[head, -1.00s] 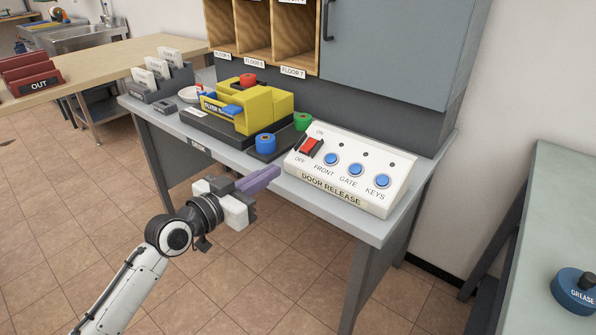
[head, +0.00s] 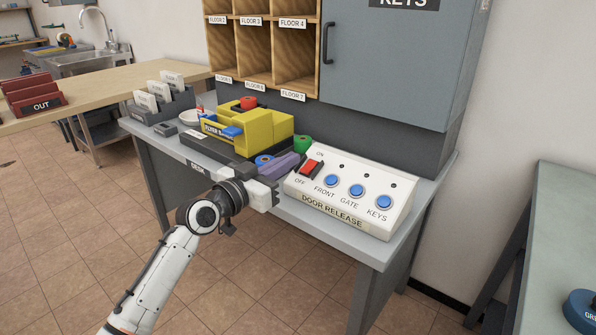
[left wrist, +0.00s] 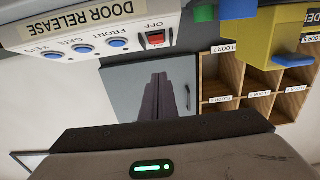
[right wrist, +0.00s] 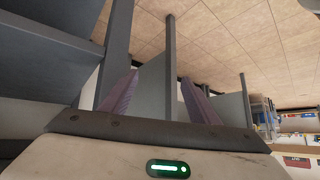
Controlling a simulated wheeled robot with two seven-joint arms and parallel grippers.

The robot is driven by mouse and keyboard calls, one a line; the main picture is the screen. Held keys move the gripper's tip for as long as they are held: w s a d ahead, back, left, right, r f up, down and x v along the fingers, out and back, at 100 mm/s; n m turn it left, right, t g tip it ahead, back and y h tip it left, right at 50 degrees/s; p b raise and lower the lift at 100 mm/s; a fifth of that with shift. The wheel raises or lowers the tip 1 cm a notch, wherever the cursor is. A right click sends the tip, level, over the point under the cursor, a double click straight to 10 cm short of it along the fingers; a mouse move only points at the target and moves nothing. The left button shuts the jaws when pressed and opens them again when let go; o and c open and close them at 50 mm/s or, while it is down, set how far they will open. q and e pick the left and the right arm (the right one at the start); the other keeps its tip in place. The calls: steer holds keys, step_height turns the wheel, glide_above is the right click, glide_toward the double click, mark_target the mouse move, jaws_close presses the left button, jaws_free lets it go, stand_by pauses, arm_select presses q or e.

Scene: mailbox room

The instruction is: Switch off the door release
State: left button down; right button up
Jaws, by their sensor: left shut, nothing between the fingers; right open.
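The white door release box (head: 346,205) stands at the right end of the grey desk. Its red rocker switch (head: 312,167) sits at the box's left, between the ON and OFF marks; I cannot tell which side is pressed. The switch also shows in the left wrist view (left wrist: 157,39). My left gripper (head: 288,163) is shut and empty, its purple fingers just left of the switch in the head view. Contact is not visible. In the right wrist view my right gripper (right wrist: 158,100) is open and empty; it is outside the head view.
Three blue buttons (head: 357,191) sit right of the switch. A yellow stamping machine (head: 262,132), a blue roll (head: 264,161) and a green roll (head: 303,144) stand left of the box. A grey cabinet (head: 395,60) hangs above the desk.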

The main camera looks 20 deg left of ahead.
mark_target(309, 166)
arm_select(q)
steer(key=x, duration=0.3)
steer(key=shift+w+d+f+b, duration=0.15)
steer(key=shift+f+b, duration=0.15)
steer(key=shift+f, duration=0.05)
step_height(309, 166, down, 2)
steer(key=shift+w+f+b, duration=0.2)
steer(key=shift+b, duration=0.3)
steer(key=shift+w+f, duration=0.1)
steer(key=shift+f, duration=0.3)
arm_select(e)
steer(key=shift+w+a+f, duration=0.15)
steer(key=shift+w+a, duration=0.05)
steer(key=shift+a, duration=0.05)
steer(key=shift+s, duration=0.1)
